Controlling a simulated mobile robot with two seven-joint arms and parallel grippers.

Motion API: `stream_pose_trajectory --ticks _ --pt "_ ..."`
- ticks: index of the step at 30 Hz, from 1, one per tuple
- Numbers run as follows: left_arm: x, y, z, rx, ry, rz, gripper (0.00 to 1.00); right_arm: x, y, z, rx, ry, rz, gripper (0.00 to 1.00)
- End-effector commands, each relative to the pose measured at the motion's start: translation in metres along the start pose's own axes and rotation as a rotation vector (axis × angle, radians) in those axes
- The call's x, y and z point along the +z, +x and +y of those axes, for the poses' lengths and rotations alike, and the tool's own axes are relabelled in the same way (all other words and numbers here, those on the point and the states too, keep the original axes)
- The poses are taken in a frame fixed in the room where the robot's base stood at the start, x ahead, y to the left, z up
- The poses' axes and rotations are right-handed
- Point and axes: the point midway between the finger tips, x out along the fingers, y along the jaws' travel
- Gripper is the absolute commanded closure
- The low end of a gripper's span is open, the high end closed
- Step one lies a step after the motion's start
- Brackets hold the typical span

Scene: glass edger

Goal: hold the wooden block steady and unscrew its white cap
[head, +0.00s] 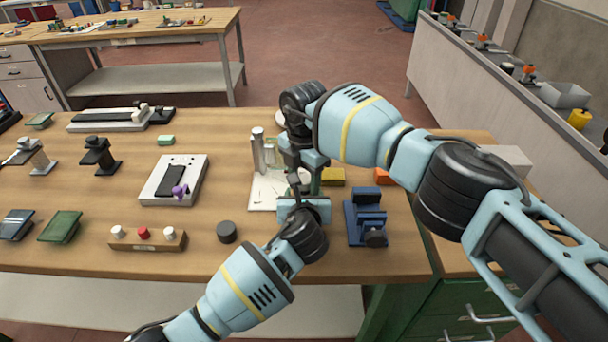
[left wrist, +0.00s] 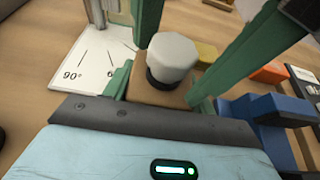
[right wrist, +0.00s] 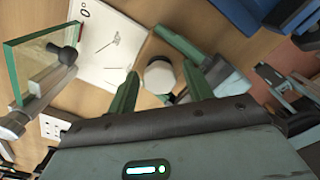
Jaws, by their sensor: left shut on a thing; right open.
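The wooden block (left wrist: 158,96) is upright between the green fingers of my left gripper (left wrist: 160,92), which is shut on it. Its white faceted cap (left wrist: 172,52) sits on top above a dark collar and also shows in the right wrist view (right wrist: 158,76). My right gripper (right wrist: 161,88) is open above the block, its fingers on either side of the cap with visible gaps. In the head view, my left gripper (head: 303,205) is low over the table and my right gripper is just above it. The block and cap are hidden there behind the grippers.
A white angle-marked plate (head: 262,199) lies left of the block, with a metal post fixture (head: 259,150) and a glass pane (right wrist: 40,62). A blue fixture (head: 366,215) stands close on the right. Yellow (head: 333,177) and orange (head: 383,177) blocks lie behind. A dark puck (head: 227,232) sits front left.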

Motion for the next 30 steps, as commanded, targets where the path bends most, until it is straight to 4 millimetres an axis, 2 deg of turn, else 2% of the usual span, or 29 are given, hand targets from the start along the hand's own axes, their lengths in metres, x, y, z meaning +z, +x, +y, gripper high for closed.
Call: stream_pose_trajectory --ticks 1,9,12,16,19,30 --pt "0.0001 0.0000 0.0000 0.000 0.000 0.000 1.00 -0.0001 -0.0001 0.0001 0.000 0.000 0.000 0.49" --pt "0.0001 0.0000 0.0000 0.000 0.000 0.000 1.00 -0.0002 -0.0003 0.0001 0.000 -0.001 0.000 0.84" --pt "0.0001 0.0000 0.0000 0.000 0.000 0.000 1.00 -0.0002 -0.0004 0.0001 0.000 -0.001 0.000 0.94" --pt "0.0001 0.0000 0.0001 0.000 0.000 0.000 1.00 -0.0002 -0.0005 0.0001 0.000 -0.039 0.000 0.94" --pt "0.0001 0.0000 0.0001 0.000 0.000 0.000 1.00 0.0000 -0.0006 0.0001 0.000 -0.145 -0.001 0.94" --pt "0.0001 0.0001 0.0001 0.000 0.000 0.000 1.00 0.0000 -0.0012 0.0002 0.000 -0.738 -0.001 0.94"
